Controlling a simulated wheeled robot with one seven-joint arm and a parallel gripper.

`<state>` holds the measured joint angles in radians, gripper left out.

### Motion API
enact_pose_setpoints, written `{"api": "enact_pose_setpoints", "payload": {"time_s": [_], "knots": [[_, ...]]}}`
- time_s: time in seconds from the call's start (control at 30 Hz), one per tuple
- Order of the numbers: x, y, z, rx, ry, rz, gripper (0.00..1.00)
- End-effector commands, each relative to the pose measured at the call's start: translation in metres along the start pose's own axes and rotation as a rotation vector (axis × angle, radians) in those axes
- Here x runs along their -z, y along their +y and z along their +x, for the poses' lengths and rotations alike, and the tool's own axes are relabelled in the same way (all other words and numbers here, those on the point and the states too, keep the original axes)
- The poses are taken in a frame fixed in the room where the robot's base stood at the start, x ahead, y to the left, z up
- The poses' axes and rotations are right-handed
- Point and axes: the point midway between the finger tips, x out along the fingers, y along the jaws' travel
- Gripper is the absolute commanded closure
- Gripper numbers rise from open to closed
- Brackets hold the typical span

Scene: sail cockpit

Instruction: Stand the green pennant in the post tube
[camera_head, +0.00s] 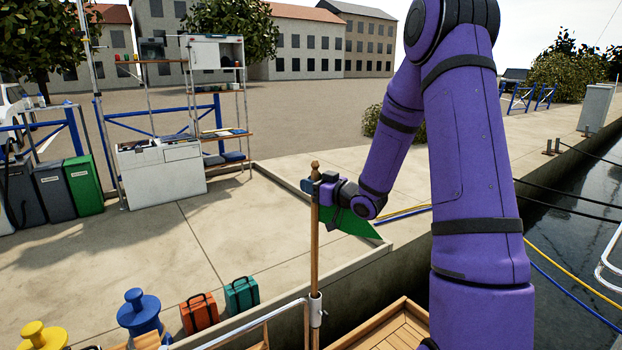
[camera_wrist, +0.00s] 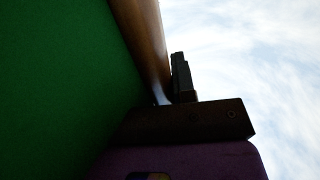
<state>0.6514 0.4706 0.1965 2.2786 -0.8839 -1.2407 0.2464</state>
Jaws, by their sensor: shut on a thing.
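The green pennant (camera_head: 345,222) hangs from an upright wooden staff (camera_head: 314,245) with a pointed knob on top. My gripper (camera_head: 316,188) is shut on the staff just below that knob. The post tube (camera_head: 316,309) is a short pale sleeve on the metal rail at the boat's edge. The staff's lower part lines up with the tube; I cannot tell whether it is inside or in front of it. In the wrist view, the green cloth (camera_wrist: 60,80) fills the left, and the staff (camera_wrist: 143,40) runs by a dark finger (camera_wrist: 182,78).
A metal rail (camera_head: 255,322) and wooden boat decking (camera_head: 400,330) lie around the tube. An orange case (camera_head: 199,314), a green case (camera_head: 241,295) and a blue bollard (camera_head: 140,312) stand on the quay at lower left. Water and mooring lines lie to the right.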

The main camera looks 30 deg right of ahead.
Motion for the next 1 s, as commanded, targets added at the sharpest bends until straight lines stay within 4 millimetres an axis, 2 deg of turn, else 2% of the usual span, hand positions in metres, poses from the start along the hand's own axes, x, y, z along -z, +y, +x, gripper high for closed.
{"api": "enact_pose_setpoints", "payload": {"time_s": [0.43, 0.93, 0.97, 1.0], "knots": [[-0.028, 0.000, 0.000, 0.000, 0.000, 0.002, 1.00], [-0.033, 0.000, 0.000, -0.001, 0.001, -0.001, 1.00], [-0.033, 0.000, 0.000, -0.001, 0.001, -0.001, 0.73], [-0.033, 0.000, 0.000, -0.001, 0.001, -0.001, 0.64]]}}
